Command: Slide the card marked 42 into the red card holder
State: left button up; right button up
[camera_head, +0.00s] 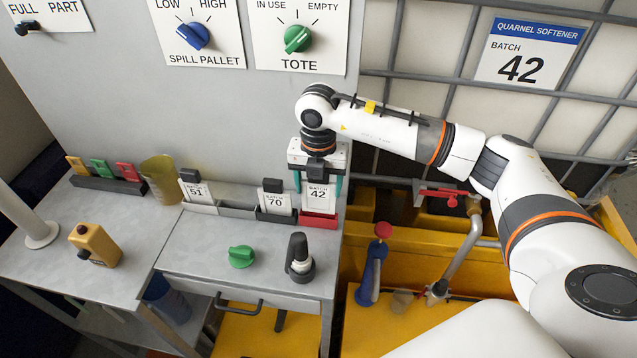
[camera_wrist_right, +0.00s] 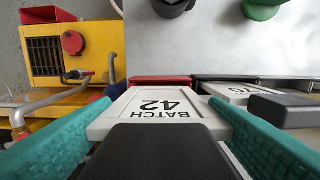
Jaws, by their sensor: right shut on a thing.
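The card marked 42 (camera_head: 318,197) is a white tag with a black top, upright at the red card holder (camera_head: 320,220) on the bench's back ledge. My right gripper (camera_head: 317,183) is shut on it from above, one teal finger on each side. In the right wrist view the card (camera_wrist_right: 155,104) lies between the teal fingers (camera_wrist_right: 162,112), with the red holder (camera_wrist_right: 160,81) just past its lower edge. I cannot tell whether that edge is inside the holder or just above it. My left gripper is out of view.
Cards marked 70 (camera_head: 274,202) and 51 (camera_head: 196,190) stand in holders to the left. A green knob (camera_head: 241,257) and a black-handled lever (camera_head: 299,258) are on the bench in front. Yellow equipment with a red-topped blue valve (camera_head: 372,270) lies to the right.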

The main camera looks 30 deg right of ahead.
aim_at(318, 211)
jog(key=shift+f, duration=0.15)
jog(key=shift+f+b, duration=0.35)
jog(key=shift+b, duration=0.05)
jog(key=shift+f+b, duration=1.5)
jog(key=shift+f, duration=0.35)
jog(key=o, duration=1)
jog(key=shift+o, duration=0.2)
jog(key=shift+r, duration=0.1)
notch_tip(318, 211, up, 12)
jog(key=b, duration=0.2)
jog(key=shift+b, duration=0.35)
